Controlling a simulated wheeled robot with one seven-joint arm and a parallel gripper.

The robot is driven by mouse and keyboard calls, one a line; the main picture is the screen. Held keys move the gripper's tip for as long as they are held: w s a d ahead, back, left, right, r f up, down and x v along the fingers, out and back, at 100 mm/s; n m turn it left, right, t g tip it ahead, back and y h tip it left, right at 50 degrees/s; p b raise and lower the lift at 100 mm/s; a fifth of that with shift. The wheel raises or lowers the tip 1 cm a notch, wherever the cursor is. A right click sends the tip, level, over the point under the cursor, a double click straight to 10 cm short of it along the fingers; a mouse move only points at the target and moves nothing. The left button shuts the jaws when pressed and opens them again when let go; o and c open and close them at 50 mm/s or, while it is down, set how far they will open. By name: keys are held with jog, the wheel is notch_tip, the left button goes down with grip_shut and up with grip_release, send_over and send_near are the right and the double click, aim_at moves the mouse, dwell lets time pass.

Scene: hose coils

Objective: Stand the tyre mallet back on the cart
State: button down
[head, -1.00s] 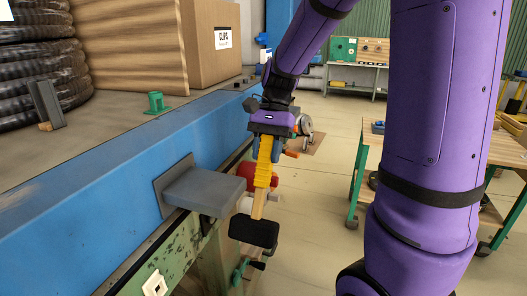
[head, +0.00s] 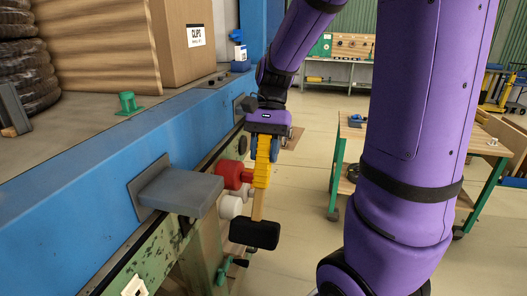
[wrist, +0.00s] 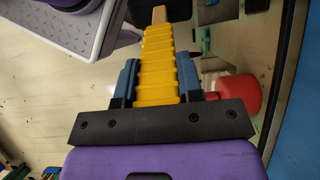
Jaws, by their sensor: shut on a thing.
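The tyre mallet (head: 257,206) has a yellow ribbed grip, a pale wooden shaft and a black head (head: 255,234). My gripper (head: 263,152) is shut on the yellow grip, and the mallet hangs head down. In the wrist view the yellow grip (wrist: 160,62) lies between my blue fingers (wrist: 157,80). A wheeled table (head: 480,152) with a wooden top and green legs, probably the cart, stands to the right, partly hidden behind my arm. The mallet is apart from it, to its left.
A blue bench edge (head: 80,190) runs along the left. A grey plate (head: 180,190), a red knob (head: 230,175) and a white knob (head: 230,207) stick out close left of the mallet. A cardboard box (head: 180,50) stands on the bench. Floor is clear between bench and table.

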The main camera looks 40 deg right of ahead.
jog(key=c, duration=1.4)
grip_release()
grip_shut()
